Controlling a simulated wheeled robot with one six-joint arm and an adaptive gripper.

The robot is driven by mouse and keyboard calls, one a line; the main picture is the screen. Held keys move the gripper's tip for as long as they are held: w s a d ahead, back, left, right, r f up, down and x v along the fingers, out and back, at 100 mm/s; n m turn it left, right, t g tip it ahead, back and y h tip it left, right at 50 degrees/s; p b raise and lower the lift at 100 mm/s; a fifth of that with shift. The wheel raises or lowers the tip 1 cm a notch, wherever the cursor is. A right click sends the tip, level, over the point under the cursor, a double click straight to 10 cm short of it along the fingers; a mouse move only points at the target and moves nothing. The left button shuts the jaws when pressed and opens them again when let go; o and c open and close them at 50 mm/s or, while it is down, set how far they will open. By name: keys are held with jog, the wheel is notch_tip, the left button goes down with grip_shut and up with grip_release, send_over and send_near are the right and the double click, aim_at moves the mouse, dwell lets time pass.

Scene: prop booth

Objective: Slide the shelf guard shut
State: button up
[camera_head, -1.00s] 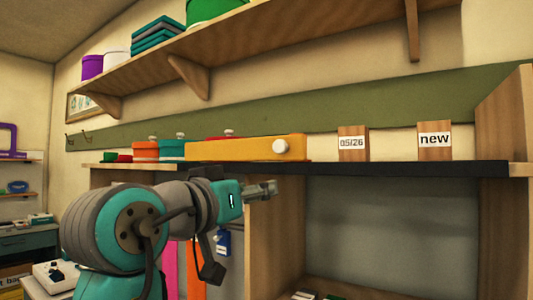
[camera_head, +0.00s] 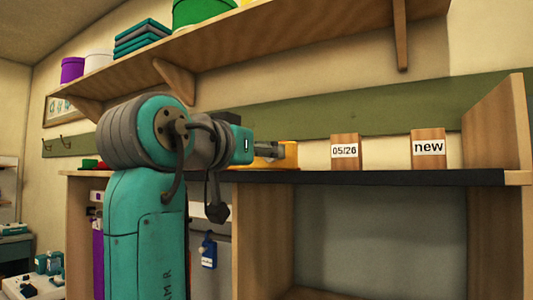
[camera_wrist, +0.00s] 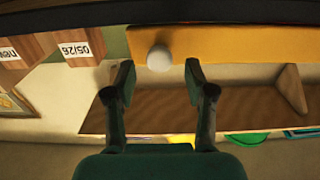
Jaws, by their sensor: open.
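The knob appears just beyond the fingertips; contact cannot be told. My gripper (camera_head: 284,153) is in front of the guard in the head view.
A dark shelf edge (camera_head: 400,178) runs along the front. Wooden blocks marked "05/26" (camera_head: 345,150) and "new" (camera_head: 428,148) stand right of the guard, with bare shelf between them. A higher wooden shelf (camera_head: 270,45) with brackets is above.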

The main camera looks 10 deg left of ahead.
jog(key=shift+x, duration=1.3)
grip_shut()
